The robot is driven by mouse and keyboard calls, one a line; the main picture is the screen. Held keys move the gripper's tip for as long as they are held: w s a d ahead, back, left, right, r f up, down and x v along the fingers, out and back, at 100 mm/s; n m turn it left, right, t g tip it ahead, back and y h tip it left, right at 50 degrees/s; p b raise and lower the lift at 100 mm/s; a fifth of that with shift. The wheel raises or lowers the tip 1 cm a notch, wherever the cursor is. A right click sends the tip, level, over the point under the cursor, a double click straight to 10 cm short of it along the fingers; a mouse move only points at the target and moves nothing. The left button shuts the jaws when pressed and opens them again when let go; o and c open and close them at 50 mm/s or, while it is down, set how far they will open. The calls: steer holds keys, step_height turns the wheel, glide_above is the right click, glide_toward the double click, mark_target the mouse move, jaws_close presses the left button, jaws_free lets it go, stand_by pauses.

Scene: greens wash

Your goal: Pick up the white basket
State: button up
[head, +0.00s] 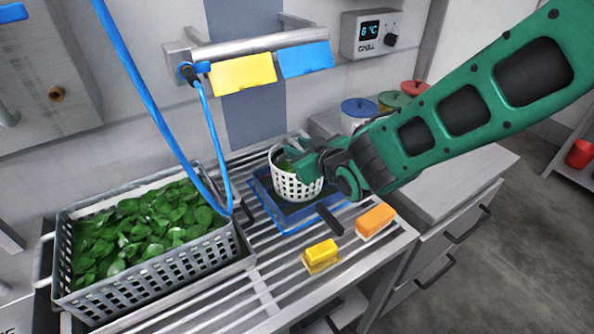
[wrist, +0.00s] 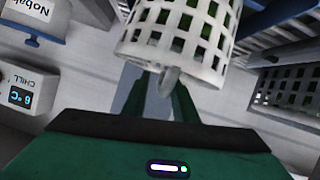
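The white basket (head: 293,186) is a round, slotted tub with some green leaves inside. It stands upright on a blue tray (head: 262,205) on the slatted counter. My gripper (head: 308,163) reaches in from the right and is at the basket's upper right rim, hiding part of it. In the wrist view the basket (wrist: 190,35) fills the top middle, and a small pale tab on it hangs between my green fingers (wrist: 162,95). The fingers stand apart, with background showing between them. Whether a finger touches the basket is hard to tell.
A grey crate (head: 165,268) of green leaves stands at the left. Yellow (head: 321,254) and orange (head: 375,220) sponges lie in front of the tray. A blue hose (head: 150,100) hangs over the crate. Lidded canisters (head: 358,108) stand behind my arm.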

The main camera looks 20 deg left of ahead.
jaws_close()
steer(key=shift+r, duration=0.1)
stand_by(1.1)
